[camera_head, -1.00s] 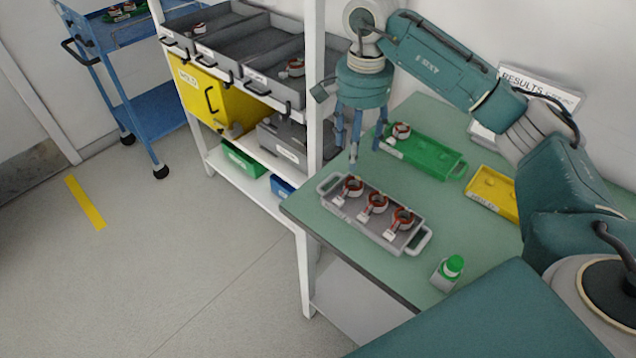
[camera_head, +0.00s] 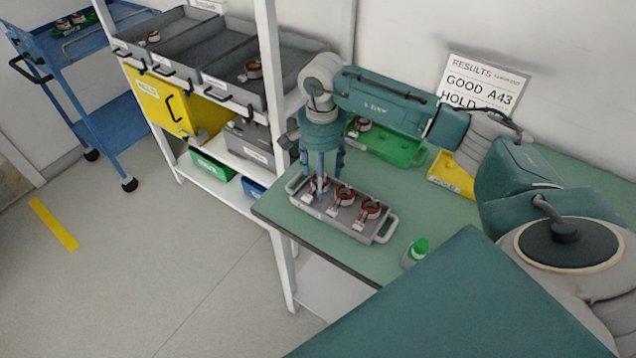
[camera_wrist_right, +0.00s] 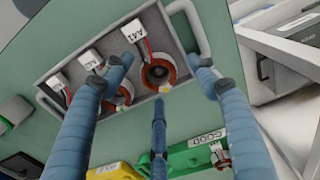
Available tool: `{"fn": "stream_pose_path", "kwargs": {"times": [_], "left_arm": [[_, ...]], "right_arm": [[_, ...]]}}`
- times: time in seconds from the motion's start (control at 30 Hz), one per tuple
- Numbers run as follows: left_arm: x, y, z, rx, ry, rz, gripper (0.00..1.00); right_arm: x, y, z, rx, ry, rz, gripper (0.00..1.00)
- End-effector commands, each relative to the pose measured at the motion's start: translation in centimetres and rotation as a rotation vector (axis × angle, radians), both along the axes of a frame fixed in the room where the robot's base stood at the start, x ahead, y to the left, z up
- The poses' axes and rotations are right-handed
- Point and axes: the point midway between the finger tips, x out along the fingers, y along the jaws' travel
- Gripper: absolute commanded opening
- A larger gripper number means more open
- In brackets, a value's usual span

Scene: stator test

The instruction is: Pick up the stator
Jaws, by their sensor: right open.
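A grey tray (camera_head: 352,228) on the green table holds a row of three copper-ringed stators with white tags: left (camera_head: 318,184), middle (camera_head: 344,195) and right (camera_head: 371,208). My right gripper (camera_head: 322,186) is open, pointing down over the left stator and partly hiding it. In the right wrist view, its spread fingers (camera_wrist_right: 160,88) surround the stator tagged A41 (camera_wrist_right: 157,73), with nothing gripped. One finger partly covers the neighbouring stator (camera_wrist_right: 118,95). Whether any finger touches a stator, I cannot tell. My left gripper is not in view.
A green tray (camera_head: 398,152) with a stator and a yellow tray (camera_head: 450,177) lie behind. A white shelf post (camera_head: 275,130) rises close to the table's left. A results sign (camera_head: 480,85) reads GOOD A43, HOLD.

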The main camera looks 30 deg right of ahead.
Motion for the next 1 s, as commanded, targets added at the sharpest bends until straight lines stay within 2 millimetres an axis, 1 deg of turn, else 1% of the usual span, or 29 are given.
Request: {"fn": "stream_pose_path", "kwargs": {"times": [0.13,0.17,0.2,0.27,0.3,0.4,0.73,0.77,0.87,0.97,1.0], "left_arm": [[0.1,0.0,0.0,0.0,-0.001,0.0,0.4],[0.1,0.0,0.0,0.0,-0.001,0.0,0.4],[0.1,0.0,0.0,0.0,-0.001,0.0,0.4],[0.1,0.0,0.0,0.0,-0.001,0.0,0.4],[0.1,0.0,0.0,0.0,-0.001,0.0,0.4],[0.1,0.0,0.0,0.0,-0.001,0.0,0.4],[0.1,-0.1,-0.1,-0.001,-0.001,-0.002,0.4],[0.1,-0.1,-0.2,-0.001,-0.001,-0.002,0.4],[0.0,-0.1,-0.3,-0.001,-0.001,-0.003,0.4],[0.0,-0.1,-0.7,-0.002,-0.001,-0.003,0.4],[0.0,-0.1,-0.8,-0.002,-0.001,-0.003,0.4]], "right_arm": [[0.0,0.0,0.0,0.0,0.0,0.0,0.59],[0.0,0.0,0.0,0.0,0.0,0.0,0.55],[0.0,0.0,0.0,0.0,0.0,0.0,0.47],[0.0,0.0,0.0,0.0,0.0,0.0,0.35],[0.0,0.0,0.0,0.0,0.0,0.0,0.27],[0.0,0.0,0.0,0.0,0.0,0.0,0.08],[0.1,0.0,0.3,0.001,-0.002,0.0,0.07],[0.1,0.0,0.4,0.001,-0.002,0.0,0.02],[0.1,0.0,1.3,0.0,-0.003,0.0,0.02],[0.1,0.0,2.7,0.001,-0.005,0.001,0.02],[0.2,0.1,3.5,0.001,-0.007,0.002,0.02]]}}
